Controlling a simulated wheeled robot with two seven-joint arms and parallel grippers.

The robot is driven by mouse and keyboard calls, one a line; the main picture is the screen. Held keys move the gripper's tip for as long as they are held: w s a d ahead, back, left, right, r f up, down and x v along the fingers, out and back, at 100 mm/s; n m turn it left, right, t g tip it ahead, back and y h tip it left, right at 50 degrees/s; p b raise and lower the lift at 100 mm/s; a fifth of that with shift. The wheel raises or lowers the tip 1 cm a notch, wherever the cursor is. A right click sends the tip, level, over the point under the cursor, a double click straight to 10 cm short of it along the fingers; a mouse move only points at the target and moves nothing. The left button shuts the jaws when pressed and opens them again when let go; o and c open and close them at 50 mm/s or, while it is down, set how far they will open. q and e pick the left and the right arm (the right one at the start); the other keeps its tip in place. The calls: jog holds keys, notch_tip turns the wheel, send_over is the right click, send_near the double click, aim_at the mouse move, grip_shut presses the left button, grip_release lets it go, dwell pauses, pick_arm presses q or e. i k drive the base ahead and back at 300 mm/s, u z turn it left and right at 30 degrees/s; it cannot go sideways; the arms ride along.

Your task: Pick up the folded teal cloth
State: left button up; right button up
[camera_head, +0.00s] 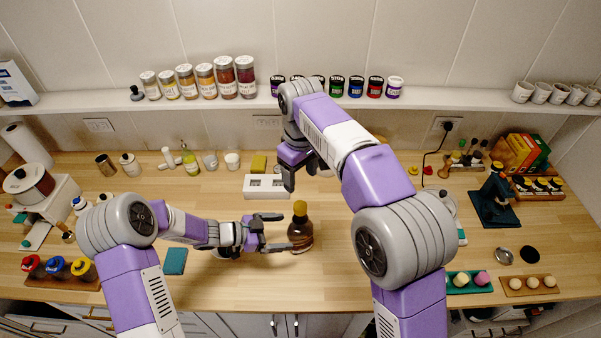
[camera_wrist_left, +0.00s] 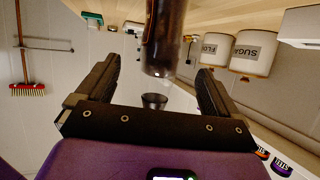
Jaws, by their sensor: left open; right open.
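The folded teal cloth (camera_head: 175,261) lies flat on the wooden counter near its front edge, just below my left forearm in the head view. My left gripper (camera_head: 275,232) is open, to the right of the cloth and apart from it. Its fingers point at a brown bottle with a yellowish cap (camera_head: 300,231). In the left wrist view the dark bottle (camera_wrist_left: 163,40) shows at the opening between the fingertips (camera_wrist_left: 160,66); I cannot tell whether they touch it. My right gripper (camera_head: 290,176) points down over the back of the counter, open and empty. The cloth is not visible in the wrist view.
Jars with red, blue and yellow lids (camera_head: 56,268) stand left of the cloth. A white block with openings (camera_head: 265,187) sits mid-counter. A green tray (camera_head: 468,282) and a wooden tray (camera_head: 528,286) lie at front right.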

aim_at(175, 259)
jog(key=k, duration=1)
